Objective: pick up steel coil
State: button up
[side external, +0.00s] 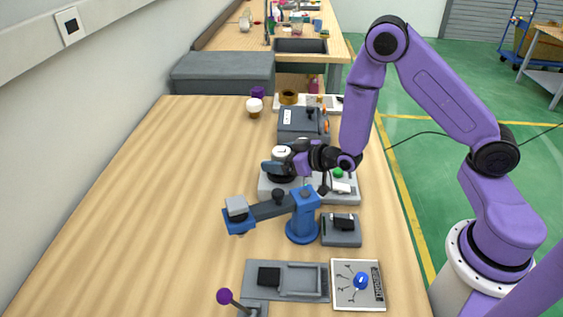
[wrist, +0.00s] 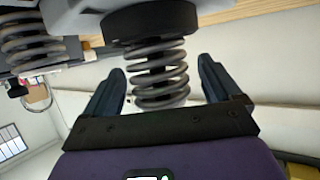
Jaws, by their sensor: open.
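A steel coil (wrist: 158,84), a grey spring, shows in the wrist view below a round black cap (wrist: 145,28). My gripper (wrist: 162,68) is open, with one dark finger on each side of the coil. Gaps show between the fingers and the coil, so it is not clasped. A second, similar coil (wrist: 33,45) is at the upper left of the wrist view, outside the fingers. In the side external view my gripper (side external: 280,166) is low over the grey-white station in the middle of the table; the coil cannot be made out there.
A blue arm-like device (side external: 302,216) stands just in front of my gripper. A dark grey machine (side external: 302,122) stands behind it. A grey tray fixture (side external: 302,281) and a white panel with a blue knob (side external: 344,297) lie at the front. The table's left side is clear.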

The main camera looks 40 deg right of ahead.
jog(key=shift+x, duration=1)
jog(key=c, duration=1.2)
jog(key=shift+r, duration=0.1)
